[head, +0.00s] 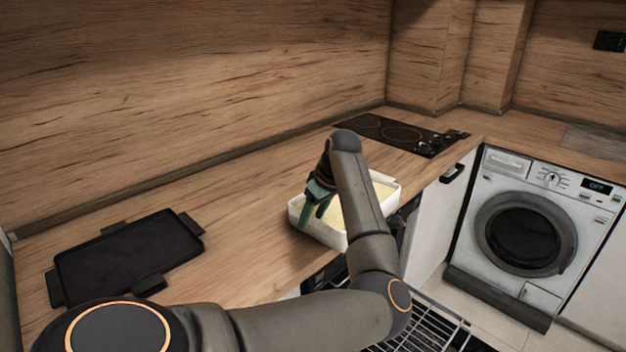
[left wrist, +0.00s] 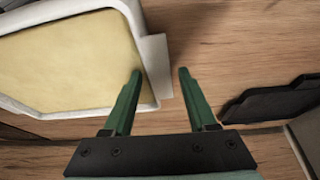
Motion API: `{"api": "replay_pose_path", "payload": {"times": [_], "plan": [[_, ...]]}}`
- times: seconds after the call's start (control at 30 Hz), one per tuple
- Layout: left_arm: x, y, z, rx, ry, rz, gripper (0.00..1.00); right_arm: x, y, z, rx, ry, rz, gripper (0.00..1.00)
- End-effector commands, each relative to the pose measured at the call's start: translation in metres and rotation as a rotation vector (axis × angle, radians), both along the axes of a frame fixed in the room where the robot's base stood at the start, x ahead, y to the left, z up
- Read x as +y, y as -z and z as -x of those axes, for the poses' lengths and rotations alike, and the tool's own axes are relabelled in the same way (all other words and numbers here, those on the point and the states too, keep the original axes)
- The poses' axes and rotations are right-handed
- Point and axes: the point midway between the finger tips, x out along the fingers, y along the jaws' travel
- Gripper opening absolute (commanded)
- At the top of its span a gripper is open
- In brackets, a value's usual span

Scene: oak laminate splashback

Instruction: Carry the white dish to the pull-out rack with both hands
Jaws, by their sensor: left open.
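The white dish (head: 328,234), rectangular with a pale yellow inside, stands on the wooden counter near its front edge. My left gripper (head: 318,208) is over the dish's left end, pointing down. In the left wrist view, the dish (left wrist: 70,60) fills the left side, and its white end handle appears between the two green fingers of the open gripper (left wrist: 160,74). Whether the fingers touch it I cannot tell. My left arm hides part of the dish. The pull-out rack (head: 440,326), a wire grid, is low below the counter front, partly hidden by my arm. My right gripper is not in view.
A black tray (head: 128,258) with side handles lies on the counter at left. A black hob (head: 400,134) is set in the counter behind the dish. A washing machine (head: 530,225) stands at right. The counter between tray and dish is clear.

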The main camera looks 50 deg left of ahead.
Motion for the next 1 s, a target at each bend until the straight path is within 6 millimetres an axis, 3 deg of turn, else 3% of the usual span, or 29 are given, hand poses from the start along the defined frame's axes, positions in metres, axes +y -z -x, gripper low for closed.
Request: {"api": "replay_pose_path", "payload": {"times": [0.13, 0.47, 1.0], "plan": [[0.001, 0.000, 0.000, -0.002, -0.001, -0.001, 0.74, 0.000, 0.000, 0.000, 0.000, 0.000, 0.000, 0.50], [-0.001, -0.006, -0.001, -0.004, -0.002, -0.003, 0.74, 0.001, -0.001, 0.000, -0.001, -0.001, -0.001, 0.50], [-0.040, -0.101, -0.005, -0.004, 0.000, -0.002, 0.74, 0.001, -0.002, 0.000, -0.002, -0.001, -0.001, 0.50]]}}
